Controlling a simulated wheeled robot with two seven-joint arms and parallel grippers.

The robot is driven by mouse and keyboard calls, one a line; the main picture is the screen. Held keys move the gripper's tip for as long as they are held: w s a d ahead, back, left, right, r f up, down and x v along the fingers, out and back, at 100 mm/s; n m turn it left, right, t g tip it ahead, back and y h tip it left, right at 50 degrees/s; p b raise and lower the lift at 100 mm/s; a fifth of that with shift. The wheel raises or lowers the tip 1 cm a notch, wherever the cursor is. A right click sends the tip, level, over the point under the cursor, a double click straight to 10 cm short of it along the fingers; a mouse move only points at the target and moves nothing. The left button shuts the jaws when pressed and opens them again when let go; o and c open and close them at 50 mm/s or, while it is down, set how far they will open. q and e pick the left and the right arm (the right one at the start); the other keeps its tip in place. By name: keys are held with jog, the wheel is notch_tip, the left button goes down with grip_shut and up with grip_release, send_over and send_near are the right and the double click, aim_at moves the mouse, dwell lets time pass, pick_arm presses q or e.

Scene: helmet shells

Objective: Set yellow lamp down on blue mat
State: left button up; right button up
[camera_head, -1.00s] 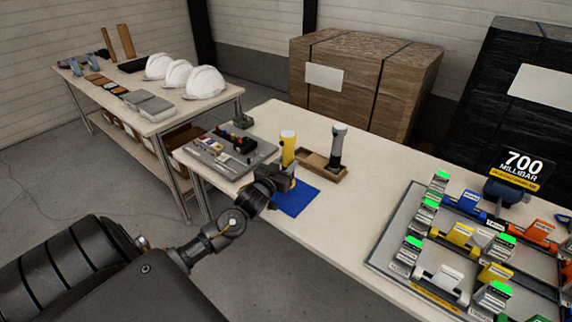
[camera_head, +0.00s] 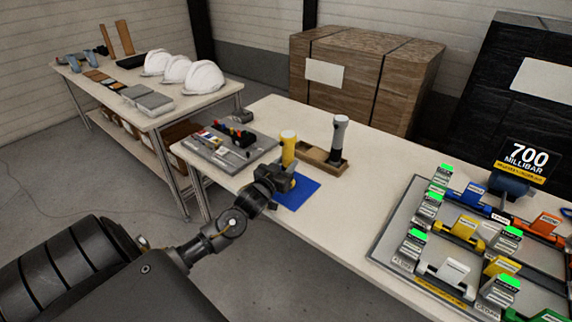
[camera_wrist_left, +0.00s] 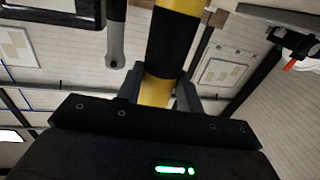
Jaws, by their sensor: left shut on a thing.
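The yellow lamp (camera_head: 289,149) stands upright at the left part of the blue mat (camera_head: 299,192). My left gripper (camera_head: 284,178) is shut around its lower part. In the left wrist view the yellow and black lamp (camera_wrist_left: 172,45) rises between the two fingers of my left gripper (camera_wrist_left: 162,92). The lamp's base is hidden behind the gripper in the head view, so I cannot tell whether it touches the mat. My right gripper is not in view.
A grey lamp (camera_head: 338,139) stands in a brown tray (camera_head: 314,160) just behind the mat. A grey board with small parts (camera_head: 212,148) lies to the left. A large panel of coloured blocks (camera_head: 384,246) fills the table's right side.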

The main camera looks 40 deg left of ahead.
pick_arm(q)
jog(key=shift+f, duration=0.15)
jog(key=o, duration=1.2)
jog(key=shift+f, duration=0.1)
jog(key=shift+s, duration=0.1)
jog(key=shift+s+d+f, duration=0.1)
jog(key=shift+s+d, duration=0.05)
jog(key=shift+s, duration=0.2)
jog(key=s, duration=0.3)
jog(key=s+d+b, duration=0.1)
jog(key=s, duration=0.5)
jog(key=shift+s+d+b, duration=0.3)
jog(key=shift+s+d, duration=0.05)
jog(key=shift+s, duration=0.05)
